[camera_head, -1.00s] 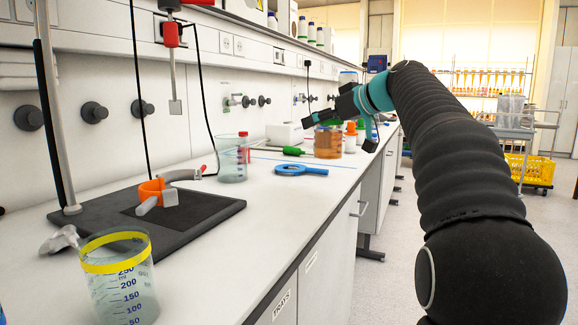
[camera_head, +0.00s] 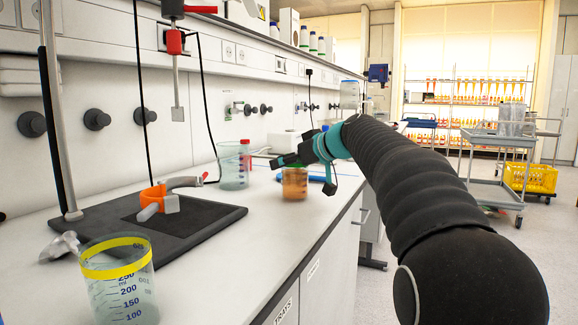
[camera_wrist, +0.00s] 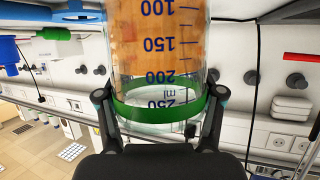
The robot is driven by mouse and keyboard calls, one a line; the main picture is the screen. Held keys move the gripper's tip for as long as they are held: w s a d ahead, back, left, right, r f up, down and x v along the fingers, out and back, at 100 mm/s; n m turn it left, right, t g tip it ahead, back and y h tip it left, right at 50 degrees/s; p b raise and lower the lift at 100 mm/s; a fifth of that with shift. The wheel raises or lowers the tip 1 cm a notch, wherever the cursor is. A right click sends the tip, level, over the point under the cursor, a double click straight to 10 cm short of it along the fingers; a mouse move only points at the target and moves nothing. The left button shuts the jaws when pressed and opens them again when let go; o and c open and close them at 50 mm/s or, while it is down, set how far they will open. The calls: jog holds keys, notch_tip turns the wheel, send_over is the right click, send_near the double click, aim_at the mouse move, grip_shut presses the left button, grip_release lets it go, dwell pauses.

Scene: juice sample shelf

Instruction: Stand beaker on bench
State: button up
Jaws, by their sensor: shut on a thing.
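My gripper (camera_head: 296,163) is shut on a clear beaker of orange juice (camera_head: 294,185) with a green band. In the wrist view, the fingers of my gripper (camera_wrist: 160,104) press on both sides of the green band (camera_wrist: 165,110), near the rim; that picture is upside down, and the beaker's base is out of frame. In the head view the beaker is upright, over the white bench (camera_head: 225,258). I cannot tell whether its base touches the top.
A yellow-banded beaker (camera_head: 122,290) stands at the near left. A stand's black base (camera_head: 190,232) lies behind it. Another clear beaker (camera_head: 232,172) stands left of my gripper, beside a red-capped container (camera_head: 245,150). The bench between the black base and the front edge is clear.

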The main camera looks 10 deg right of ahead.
jog(key=shift+f, duration=0.2)
jog(key=shift+f, duration=0.2)
jog(key=o, duration=1.4)
jog(key=shift+r, duration=0.1)
jog(key=shift+r, duration=0.25)
jog(key=v, duration=0.6)
jog(key=b+v, duration=0.1)
jog(key=v, duration=0.5)
jog(key=shift+f, duration=0.25)
jog(key=shift+s, duration=0.1)
